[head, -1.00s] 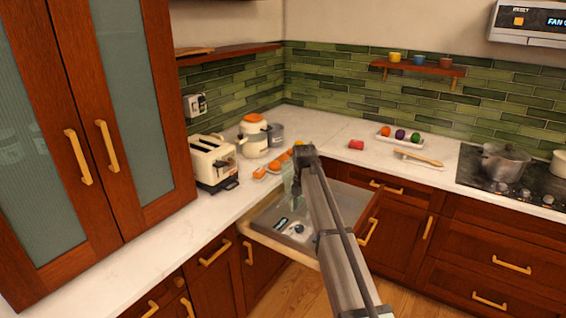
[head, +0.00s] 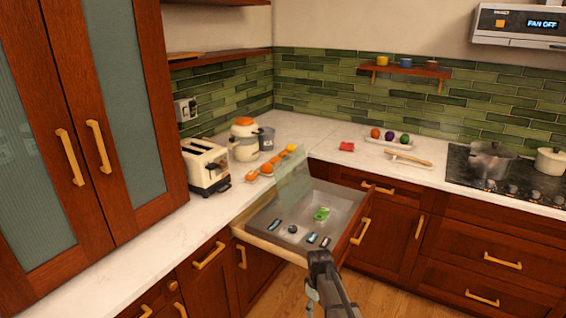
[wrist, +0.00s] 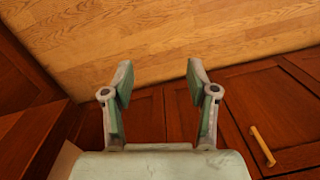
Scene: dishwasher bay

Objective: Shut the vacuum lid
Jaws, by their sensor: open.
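The vacuum lid (head: 295,188) is a clear, greenish panel. It stands raised and tilted at the left-back part of an open drawer unit (head: 262,222) with a grey top. A green item (head: 321,214) lies in the unit, with small dark controls (head: 312,238) near its front. My gripper (head: 312,296) hangs in front of the drawer, below its front edge and apart from the lid. In the wrist view my gripper (wrist: 160,78) has its two fingers spread, with nothing between them. The lid is out of the wrist view.
The drawer juts out from the corner cabinets over a wooden floor (wrist: 150,40). A toaster (head: 205,166), a kettle-like appliance (head: 245,140) and several orange items (head: 267,169) stand on the counter left of and behind the lid.

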